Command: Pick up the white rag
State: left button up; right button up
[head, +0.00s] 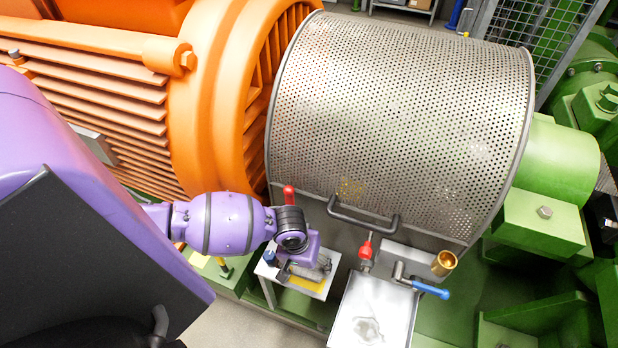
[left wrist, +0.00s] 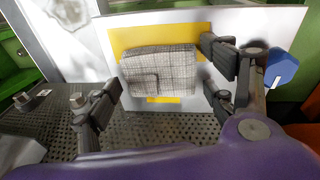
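A pale, crumpled white rag (head: 368,330) lies flat on the light metal tray (head: 392,296) at the lower middle of the head view. Part of it shows at the upper left of the left wrist view (left wrist: 66,12). My left gripper (head: 303,271) is away from it, to the left, over a small white table. In the left wrist view its fingers (left wrist: 163,75) are spread wide. A grey checked folded cloth (left wrist: 160,68) lies below and between them, apparently not gripped. My right gripper is in neither view.
The white table (head: 265,268) bears a yellow patch (head: 307,285) and a small blue object (left wrist: 282,68). A perforated drum guard (head: 400,120) with a handle rises behind. A red-tipped valve (head: 366,249), blue lever (head: 431,290) and brass cup (head: 444,263) stand near the tray.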

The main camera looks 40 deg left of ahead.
pick_arm(q)
jog(key=c, duration=0.3)
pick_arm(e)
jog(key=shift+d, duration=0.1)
pick_arm(q)
jog(key=shift+r, duration=0.1)
jog(key=shift+r, duration=0.55)
jog(key=s+d+r, duration=0.1)
jog(key=s+r, duration=0.3)
jog(key=s+d+r+p, duration=0.1)
jog(key=s+r, duration=0.2)
jog(key=s, duration=0.2)
jog(key=s+d+r, duration=0.1)
jog(key=s+r, duration=0.3)
jog(key=shift+s+r+p, duration=0.35)
jog(key=shift+s, duration=0.05)
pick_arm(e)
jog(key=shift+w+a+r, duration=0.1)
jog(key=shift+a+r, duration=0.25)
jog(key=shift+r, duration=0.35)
pick_arm(q)
jog(key=shift+a, duration=0.1)
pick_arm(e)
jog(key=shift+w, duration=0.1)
